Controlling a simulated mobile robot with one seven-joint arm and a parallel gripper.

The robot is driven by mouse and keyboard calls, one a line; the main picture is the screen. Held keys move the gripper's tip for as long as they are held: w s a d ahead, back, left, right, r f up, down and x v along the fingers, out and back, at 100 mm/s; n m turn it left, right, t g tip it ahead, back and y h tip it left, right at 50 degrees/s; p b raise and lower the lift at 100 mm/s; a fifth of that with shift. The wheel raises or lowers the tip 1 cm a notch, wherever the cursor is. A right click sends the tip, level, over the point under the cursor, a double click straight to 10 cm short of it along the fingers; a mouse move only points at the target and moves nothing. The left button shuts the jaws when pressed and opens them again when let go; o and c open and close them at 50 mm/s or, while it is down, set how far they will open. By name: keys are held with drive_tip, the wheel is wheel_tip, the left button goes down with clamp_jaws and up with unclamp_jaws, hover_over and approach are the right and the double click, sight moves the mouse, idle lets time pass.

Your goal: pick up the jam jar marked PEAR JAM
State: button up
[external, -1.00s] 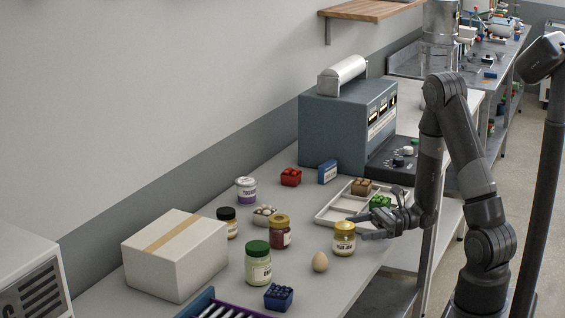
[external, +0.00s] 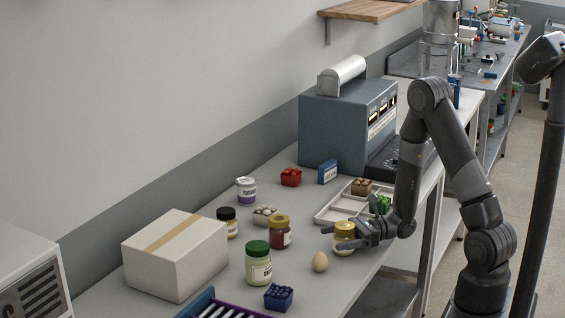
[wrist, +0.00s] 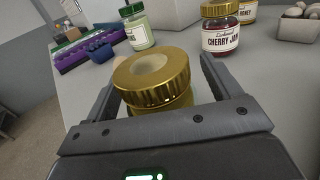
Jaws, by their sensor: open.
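The pear jam jar (external: 343,243) is a small jar of pale yellow contents with a gold lid, upright on the grey table near its front edge. In the wrist view its gold lid (wrist: 152,80) fills the middle, and its label is hidden. My gripper (external: 345,238) is open, with one finger on each side of the jar. In the wrist view the two fingers (wrist: 157,92) stand left and right of the lid with a gap on both sides. I see no contact.
An egg (external: 320,262) stands close in front of the jar. A cherry jam jar (external: 280,232) and a green-lidded jar (external: 258,264) stand to its left. A white divided tray (external: 335,212) lies behind it. A cardboard box (external: 175,256) is farther left.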

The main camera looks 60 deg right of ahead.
drive_tip(key=shift+c, duration=0.2)
drive_tip(key=c, duration=1.3)
drive_tip(key=shift+o, duration=0.2)
drive_tip(key=shift+r, duration=0.15)
